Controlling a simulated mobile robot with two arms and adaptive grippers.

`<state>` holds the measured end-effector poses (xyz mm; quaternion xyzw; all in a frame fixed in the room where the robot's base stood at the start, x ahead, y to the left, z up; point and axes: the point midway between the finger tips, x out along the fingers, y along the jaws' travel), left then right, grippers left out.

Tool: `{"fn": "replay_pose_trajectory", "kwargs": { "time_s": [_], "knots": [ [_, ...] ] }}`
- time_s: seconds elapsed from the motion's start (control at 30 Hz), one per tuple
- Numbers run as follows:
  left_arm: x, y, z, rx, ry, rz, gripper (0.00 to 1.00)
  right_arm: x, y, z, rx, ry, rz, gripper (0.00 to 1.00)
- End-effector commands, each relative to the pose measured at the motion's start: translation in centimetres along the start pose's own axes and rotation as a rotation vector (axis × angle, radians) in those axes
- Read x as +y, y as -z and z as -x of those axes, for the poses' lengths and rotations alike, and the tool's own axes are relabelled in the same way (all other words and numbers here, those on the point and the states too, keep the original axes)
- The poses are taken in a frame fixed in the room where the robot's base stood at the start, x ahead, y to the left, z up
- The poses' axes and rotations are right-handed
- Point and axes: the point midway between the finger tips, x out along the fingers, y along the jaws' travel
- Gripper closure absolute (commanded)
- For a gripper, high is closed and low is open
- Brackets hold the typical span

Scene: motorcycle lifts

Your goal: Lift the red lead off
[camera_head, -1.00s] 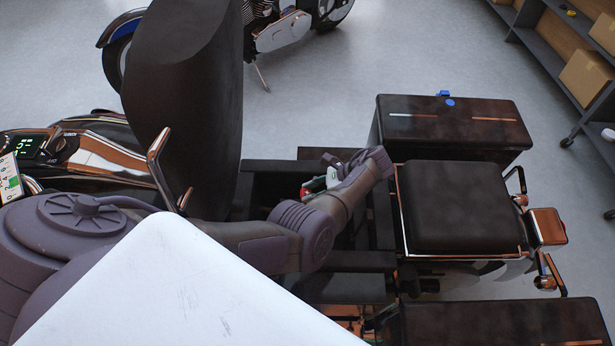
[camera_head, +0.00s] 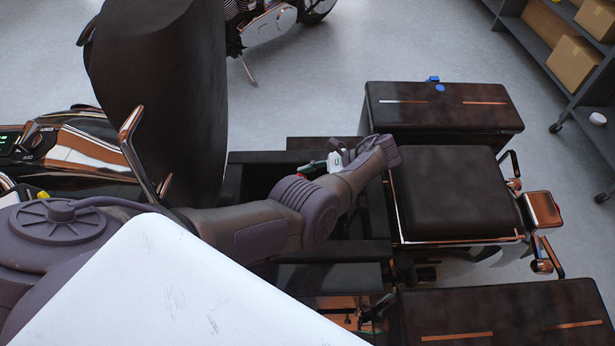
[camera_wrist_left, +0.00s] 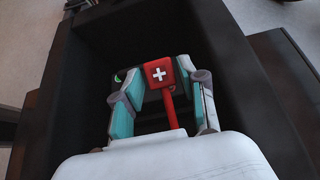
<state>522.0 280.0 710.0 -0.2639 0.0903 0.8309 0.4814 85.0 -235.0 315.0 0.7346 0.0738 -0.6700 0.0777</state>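The red lead's clamp (camera_wrist_left: 159,73), a red block with a white cross and a red stem, shows in the left wrist view between the two teal-padded fingers of my left gripper (camera_wrist_left: 158,82). The fingers stand about the clamp's width apart at their tips. Whether both pads press on it is unclear. My right gripper does not show.
A dark seat (camera_head: 447,190) lies right of the bay, between an upper dark case (camera_head: 440,112) and a lower dark case (camera_head: 505,318). Dark walls (camera_wrist_left: 75,95) enclose the gripper in the left wrist view. A shelf with boxes (camera_head: 574,62) stands at the upper right.

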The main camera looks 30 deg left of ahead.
Motion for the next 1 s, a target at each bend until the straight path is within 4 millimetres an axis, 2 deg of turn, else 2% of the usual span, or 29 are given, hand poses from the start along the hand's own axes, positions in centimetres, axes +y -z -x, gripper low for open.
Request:
{"fn": "replay_pose_trajectory", "kwargs": {
  "time_s": [0.57, 0.77, 0.9, 1.0],
  "knots": [
    [0.0, 0.0, 0.0, 0.004, 0.000, 0.000, 0.44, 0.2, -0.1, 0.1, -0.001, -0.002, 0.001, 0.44],
    [0.0, -0.2, -0.7, 0.074, -0.002, 0.001, 0.44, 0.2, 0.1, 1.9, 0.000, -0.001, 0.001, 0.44],
    [0.1, 0.3, -2.5, 0.209, -0.004, 0.003, 0.44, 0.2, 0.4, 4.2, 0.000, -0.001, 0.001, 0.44],
    [0.1, 1.5, -4.0, 0.327, -0.004, 0.004, 0.44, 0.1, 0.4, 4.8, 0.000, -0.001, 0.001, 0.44]
  ]
}}
